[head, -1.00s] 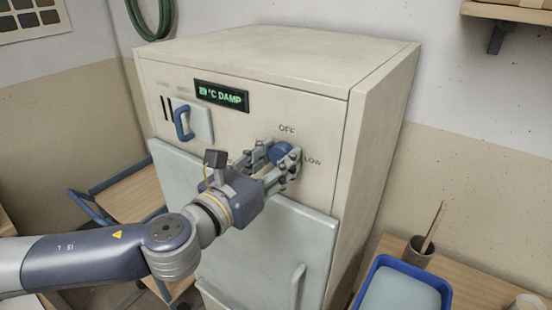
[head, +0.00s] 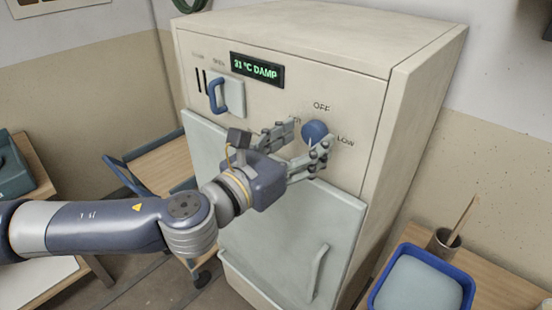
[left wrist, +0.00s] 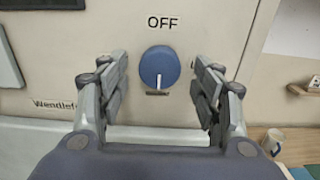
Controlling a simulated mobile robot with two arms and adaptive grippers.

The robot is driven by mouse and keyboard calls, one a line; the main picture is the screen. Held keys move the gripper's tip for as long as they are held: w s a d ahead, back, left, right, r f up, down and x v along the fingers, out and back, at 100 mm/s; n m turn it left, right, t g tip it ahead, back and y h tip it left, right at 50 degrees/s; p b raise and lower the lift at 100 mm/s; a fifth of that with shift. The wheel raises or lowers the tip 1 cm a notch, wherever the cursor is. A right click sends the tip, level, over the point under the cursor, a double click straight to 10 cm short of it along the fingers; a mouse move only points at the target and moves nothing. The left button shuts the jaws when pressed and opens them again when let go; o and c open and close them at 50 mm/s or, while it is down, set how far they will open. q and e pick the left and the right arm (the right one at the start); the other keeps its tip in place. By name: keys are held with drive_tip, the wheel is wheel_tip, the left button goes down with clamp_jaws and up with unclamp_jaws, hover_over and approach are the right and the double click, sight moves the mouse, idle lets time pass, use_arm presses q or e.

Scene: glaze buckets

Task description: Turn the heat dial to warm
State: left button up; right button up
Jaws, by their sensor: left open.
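The heat dial (head: 315,131) is a round blue knob on the front of a cream cabinet. OFF is printed above it and LOW to its right. In the left wrist view the dial (left wrist: 158,62) shows a white mark pointing straight down, away from OFF; a small dark label below it is unreadable. My left gripper (head: 309,137) is open, one finger on each side and a little in front of the dial. In the left wrist view both fingers stand apart from the dial with clear gaps. My right gripper is not in view.
A lit display (head: 257,69) reads 31 °C DAMP. A blue handle (head: 219,95) sits left of the dial, and a pale door (head: 285,235) is below. A blue tray (head: 466,292) and a brown cup (head: 443,242) stand on a table at right.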

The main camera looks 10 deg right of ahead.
use_arm(q)
drive_tip(key=v, duration=1)
